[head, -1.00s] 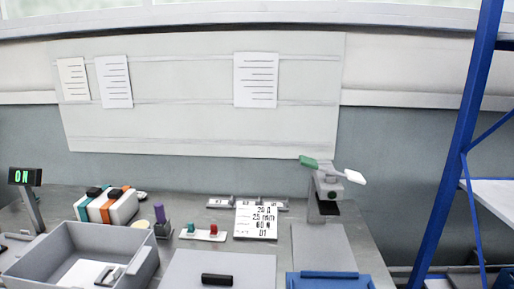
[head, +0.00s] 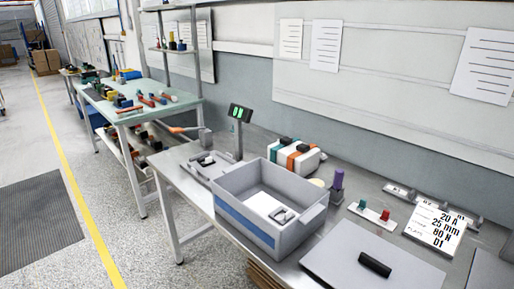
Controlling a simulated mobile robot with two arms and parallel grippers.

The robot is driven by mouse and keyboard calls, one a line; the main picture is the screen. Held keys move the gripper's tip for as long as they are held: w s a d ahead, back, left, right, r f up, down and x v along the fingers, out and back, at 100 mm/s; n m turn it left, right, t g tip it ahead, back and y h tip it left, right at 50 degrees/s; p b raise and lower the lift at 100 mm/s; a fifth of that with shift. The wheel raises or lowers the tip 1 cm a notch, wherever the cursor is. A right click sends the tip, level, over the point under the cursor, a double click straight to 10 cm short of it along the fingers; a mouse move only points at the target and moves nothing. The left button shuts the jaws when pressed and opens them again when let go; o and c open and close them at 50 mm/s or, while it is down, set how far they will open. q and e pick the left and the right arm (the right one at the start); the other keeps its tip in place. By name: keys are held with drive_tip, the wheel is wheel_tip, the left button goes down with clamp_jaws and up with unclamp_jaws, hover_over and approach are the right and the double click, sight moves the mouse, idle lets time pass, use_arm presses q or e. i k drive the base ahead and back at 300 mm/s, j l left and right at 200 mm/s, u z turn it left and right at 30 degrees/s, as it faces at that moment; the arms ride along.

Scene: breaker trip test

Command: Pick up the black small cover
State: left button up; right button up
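A small black bar-shaped piece (head: 375,264) lies on a flat grey pad (head: 335,268) at the lower right of the head view. It may be the black small cover, but I cannot tell for sure. Another small dark part (head: 206,160) lies on a light grey tray (head: 193,170) left of the bin. Neither of my grippers is in view.
A grey bin (head: 308,224) with a white sheet and a small grey part inside stands on the workbench. A display post (head: 240,113), orange-and-teal banded boxes (head: 296,158), a purple-topped part (head: 337,188), a red-green button strip (head: 371,214) and a label card (head: 434,226) stand around it. Floor is clear at left.

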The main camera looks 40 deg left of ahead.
sight(209, 161)
drive_tip(key=u, duration=1.75)
